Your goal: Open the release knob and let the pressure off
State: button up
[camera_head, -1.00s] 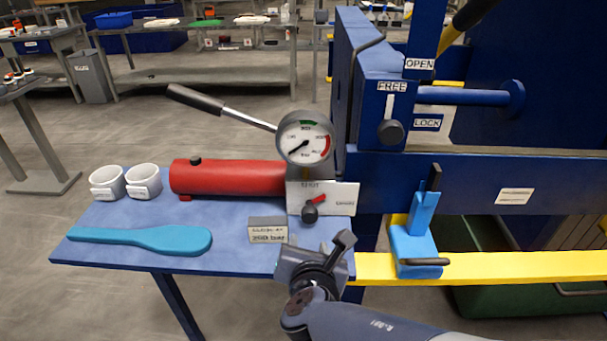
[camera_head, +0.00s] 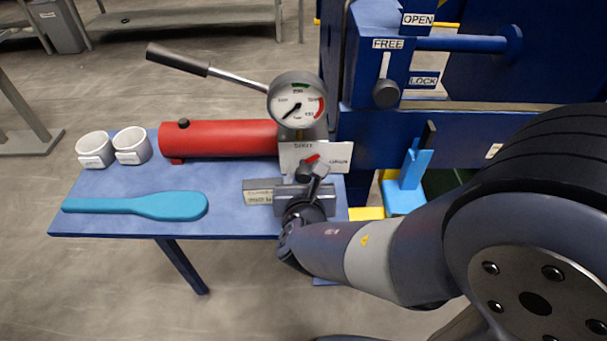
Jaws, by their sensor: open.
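The release knob (camera_head: 305,171) is a small dark knob with a red pointer (camera_head: 311,159) on a white plate (camera_head: 337,157) marked "SHUT" at its left and another word at its right. It is below the round pressure gauge (camera_head: 297,100), at the end of the red pump cylinder (camera_head: 218,139). The gauge needle points to the lower left. My gripper (camera_head: 317,181) is open just in front of the knob and covers part of it. I cannot tell whether a finger touches the knob.
The blue bench carries two white cups (camera_head: 131,146), a turquoise paddle (camera_head: 139,205) and a small sign block (camera_head: 262,191) beside my gripper. The pump's black-handled lever (camera_head: 177,60) rises at the left. The blue press frame (camera_head: 455,129) with its FREE/LOCK lever (camera_head: 386,91) stands at the right.

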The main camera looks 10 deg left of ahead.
aim_at(304, 177)
jog(key=shift+x, duration=1.55)
jog(key=shift+c, duration=0.5)
jog(key=c, duration=0.6)
